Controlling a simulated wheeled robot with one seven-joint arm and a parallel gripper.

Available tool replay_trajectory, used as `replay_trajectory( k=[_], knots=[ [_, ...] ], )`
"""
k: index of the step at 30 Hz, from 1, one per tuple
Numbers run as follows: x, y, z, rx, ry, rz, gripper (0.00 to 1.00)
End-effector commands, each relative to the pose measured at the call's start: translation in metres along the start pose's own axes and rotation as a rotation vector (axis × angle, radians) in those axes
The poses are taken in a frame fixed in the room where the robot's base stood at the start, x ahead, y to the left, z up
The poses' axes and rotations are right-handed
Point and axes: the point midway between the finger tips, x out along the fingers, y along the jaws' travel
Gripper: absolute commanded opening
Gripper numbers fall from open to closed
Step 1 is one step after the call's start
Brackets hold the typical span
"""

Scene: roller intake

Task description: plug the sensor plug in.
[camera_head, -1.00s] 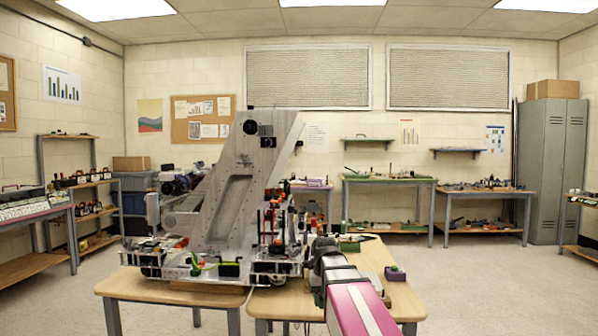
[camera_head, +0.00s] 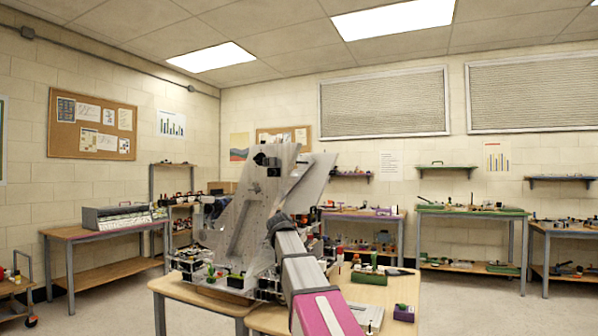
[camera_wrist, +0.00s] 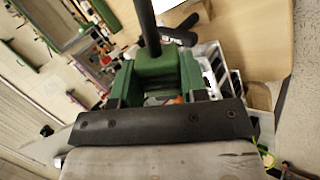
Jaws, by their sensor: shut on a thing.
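The robot machine (camera_head: 258,200), with tall grey slanted side plates, stands on the wooden tables in the head view. My arm reaches from the bottom of that view up to its right side; my gripper is hidden there behind my own arm. I cannot make out the socket.
The wooden table top (camera_head: 376,292) has bare room right of the machine. A green tray (camera_head: 369,275) and a small purple block (camera_head: 403,313) lie there. Benches with parts line the walls. Machine parts crowd close around my gripper in the wrist view.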

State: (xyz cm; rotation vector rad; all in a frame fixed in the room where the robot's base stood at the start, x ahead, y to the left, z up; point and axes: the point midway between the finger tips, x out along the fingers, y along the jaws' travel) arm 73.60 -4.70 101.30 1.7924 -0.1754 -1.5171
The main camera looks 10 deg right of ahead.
Motion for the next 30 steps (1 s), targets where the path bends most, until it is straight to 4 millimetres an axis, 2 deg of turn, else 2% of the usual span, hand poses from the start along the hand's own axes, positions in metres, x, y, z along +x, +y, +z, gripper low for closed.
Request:
replay_trajectory(
  k=[1, 9, 15, 18, 21, 24, 30],
  knots=[
    [-0.015, 0.021, -0.010, -0.036, 0.036, 0.078, 0.17],
    [-0.100, 0.123, -0.044, -0.185, 0.241, 0.485, 0.17],
    [-0.173, 0.191, -0.061, -0.217, 0.363, 0.711, 0.17],
    [-0.205, 0.216, -0.066, -0.218, 0.400, 0.786, 0.17],
    [-0.231, 0.234, -0.069, -0.215, 0.421, 0.837, 0.17],
    [-0.248, 0.245, -0.069, -0.212, 0.432, 0.869, 0.17],
    [-0.258, 0.251, -0.071, -0.210, 0.437, 0.887, 0.17]
  ],
)
